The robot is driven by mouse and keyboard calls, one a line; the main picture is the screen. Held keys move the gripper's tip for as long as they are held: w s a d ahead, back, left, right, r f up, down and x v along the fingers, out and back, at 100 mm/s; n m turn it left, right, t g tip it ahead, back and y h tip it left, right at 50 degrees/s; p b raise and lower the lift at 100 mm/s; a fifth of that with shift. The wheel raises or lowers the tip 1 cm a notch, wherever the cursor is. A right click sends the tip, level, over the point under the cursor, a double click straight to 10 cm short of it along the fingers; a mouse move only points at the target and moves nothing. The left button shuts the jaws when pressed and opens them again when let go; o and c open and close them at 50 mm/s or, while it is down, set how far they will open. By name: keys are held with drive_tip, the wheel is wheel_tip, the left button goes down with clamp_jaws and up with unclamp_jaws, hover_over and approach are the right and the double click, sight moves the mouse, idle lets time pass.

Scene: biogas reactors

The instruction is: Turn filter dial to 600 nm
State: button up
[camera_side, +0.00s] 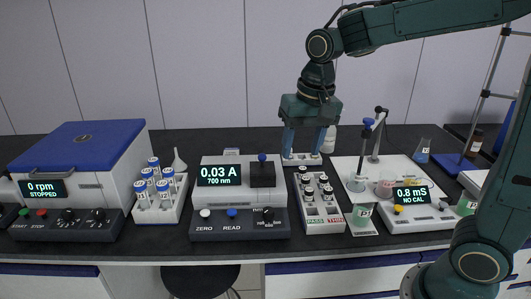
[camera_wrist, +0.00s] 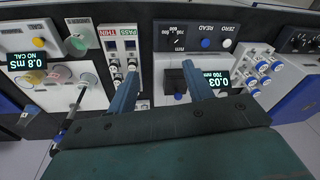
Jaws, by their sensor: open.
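The filter dial (camera_side: 268,214) is a black knob at the right end of the dark front panel of the spectrophotometer (camera_side: 222,169). It also shows in the wrist view (camera_wrist: 173,42), beside small scale numbers and the letters "nm". The display (camera_side: 219,175) reads 0.03 A and 700 nm. My gripper (camera_side: 304,152) is open and empty, pointing down, behind and to the right of the dial and apart from it. In the wrist view its two blue fingers (camera_wrist: 160,76) spread over the gap between the spectrophotometer and the vial rack.
The vial rack (camera_side: 326,226), labelled PASS and THIN, stands just right of the spectrophotometer. Blue-capped tubes (camera_side: 155,185) stand to its left, near a centrifuge (camera_side: 85,160). A conductivity meter (camera_side: 410,205) with beakers and a probe stand is at right. A blue-knobbed black lid (camera_side: 263,172) rises from the spectrophotometer.

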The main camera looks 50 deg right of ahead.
sight(269, 210)
drive_tip(key=w+a+f+m+g, duration=0.1)
drive_tip(key=w+f+m, duration=0.2)
drive_tip(key=w+f, duration=0.3)
drive_tip(key=shift+w+f+g, duration=0.35)
drive_tip(key=shift+w+g, duration=0.05)
drive_tip(key=shift+w, duration=0.7)
drive_tip(key=shift+a+f, duration=0.1)
drive_tip(key=shift+f, duration=6.8)
drive_tip(key=c, duration=1)
